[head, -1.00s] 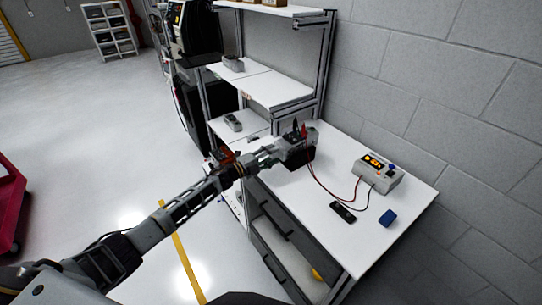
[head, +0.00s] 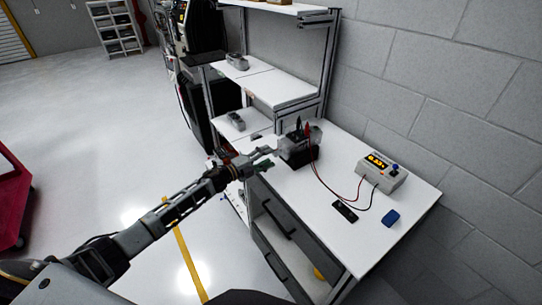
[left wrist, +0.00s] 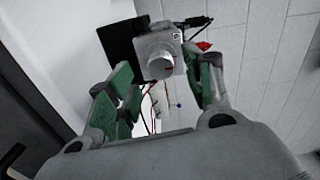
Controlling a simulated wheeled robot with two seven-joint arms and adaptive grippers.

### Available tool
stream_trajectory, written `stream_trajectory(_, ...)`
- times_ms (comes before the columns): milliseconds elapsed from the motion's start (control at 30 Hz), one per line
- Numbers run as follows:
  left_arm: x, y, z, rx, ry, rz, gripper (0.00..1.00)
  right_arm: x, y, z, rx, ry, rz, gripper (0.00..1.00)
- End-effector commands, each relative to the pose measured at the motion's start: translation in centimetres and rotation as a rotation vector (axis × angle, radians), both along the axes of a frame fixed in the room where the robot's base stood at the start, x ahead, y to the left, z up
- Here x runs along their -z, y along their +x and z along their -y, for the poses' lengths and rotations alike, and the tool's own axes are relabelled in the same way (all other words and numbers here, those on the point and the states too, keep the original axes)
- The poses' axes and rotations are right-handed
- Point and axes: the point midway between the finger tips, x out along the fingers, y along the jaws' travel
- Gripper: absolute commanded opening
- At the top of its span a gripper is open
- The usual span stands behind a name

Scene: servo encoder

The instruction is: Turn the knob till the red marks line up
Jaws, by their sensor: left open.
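The servo unit (head: 302,148), a grey block on a black stand, stands near the back left of the white workbench. In the left wrist view its grey body (left wrist: 158,41) carries a round pale knob (left wrist: 160,67) facing me. A small red mark shows at the knob's right side; I cannot tell whether it lines up with another. My left gripper (head: 271,158) is open and empty, just left of the servo unit in the head view. In the left wrist view its green-padded fingers (left wrist: 165,92) stand apart either side of the knob, clear of it. My right gripper is not in view.
A black handheld item (head: 344,211) and a blue block (head: 390,218) lie in front. Shelves (head: 285,92) rise behind.

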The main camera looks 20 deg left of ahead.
Motion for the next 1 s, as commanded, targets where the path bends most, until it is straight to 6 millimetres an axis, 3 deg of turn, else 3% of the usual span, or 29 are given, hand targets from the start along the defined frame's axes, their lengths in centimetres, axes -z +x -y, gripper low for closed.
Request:
stream_trajectory(700, 0.1, -5.1, -4.0, 0.000, 0.000, -0.001, 0.51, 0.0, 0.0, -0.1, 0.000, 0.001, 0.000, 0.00)
stream_trajectory(1000, 0.0, -6.2, -4.9, -0.001, 0.000, 0.000, 0.51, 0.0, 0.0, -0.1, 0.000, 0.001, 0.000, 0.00)
